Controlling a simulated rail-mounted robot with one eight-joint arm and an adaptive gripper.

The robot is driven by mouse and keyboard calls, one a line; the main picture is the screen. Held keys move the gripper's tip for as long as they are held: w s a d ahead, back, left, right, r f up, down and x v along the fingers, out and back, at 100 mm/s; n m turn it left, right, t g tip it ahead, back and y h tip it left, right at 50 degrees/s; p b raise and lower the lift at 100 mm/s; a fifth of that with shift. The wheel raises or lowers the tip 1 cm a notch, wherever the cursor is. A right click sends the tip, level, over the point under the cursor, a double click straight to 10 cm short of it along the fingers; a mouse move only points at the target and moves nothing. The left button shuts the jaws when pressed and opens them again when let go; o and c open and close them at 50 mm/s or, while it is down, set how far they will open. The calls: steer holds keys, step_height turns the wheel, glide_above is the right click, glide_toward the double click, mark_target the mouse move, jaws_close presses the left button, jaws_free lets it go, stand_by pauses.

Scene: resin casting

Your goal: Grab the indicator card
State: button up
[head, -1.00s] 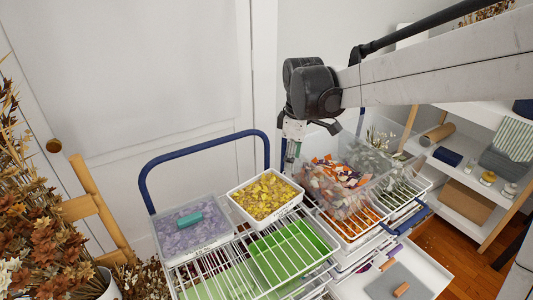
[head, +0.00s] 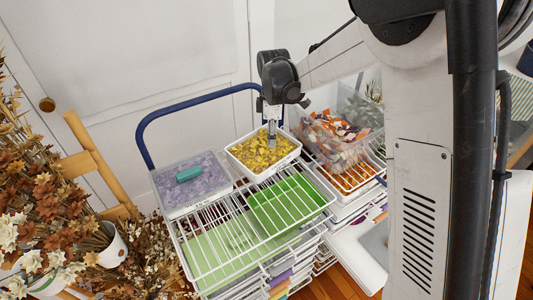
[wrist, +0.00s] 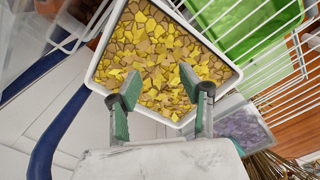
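I cannot make out for certain which thing is the indicator card. A white tray (head: 262,176) of yellow pieces (head: 256,153) stands on the wire rack. In the wrist view, the same tray (wrist: 100,62) and its yellow pieces (wrist: 155,50) fill the upper middle. My gripper (head: 271,143) points down over the back right part of this tray. In the wrist view, my gripper (wrist: 163,92) is open, with its two fingers well apart and nothing seen between them but the tray and its pieces. Whether the fingertips touch anything is not clear.
A clear box of purple pieces (head: 206,193) with a teal block (head: 189,174) on it stands left of the tray. A clear bin of orange and white pieces (head: 335,145) stands right. A blue rail (head: 190,105) rises behind. Dried flowers (head: 50,210) crowd the left.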

mark_target(270, 149)
steer(key=shift+w+a+f, duration=0.15)
steer(key=shift+a+f, duration=0.05)
steer(key=shift+f, duration=1.35)
steer(key=shift+w+a+f, duration=0.1)
steer(key=shift+a+f, duration=0.05)
steer(key=shift+f, duration=1.35)
steer(key=shift+c, duration=0.5)
jaws_close()
steer(key=shift+r, duration=0.1)
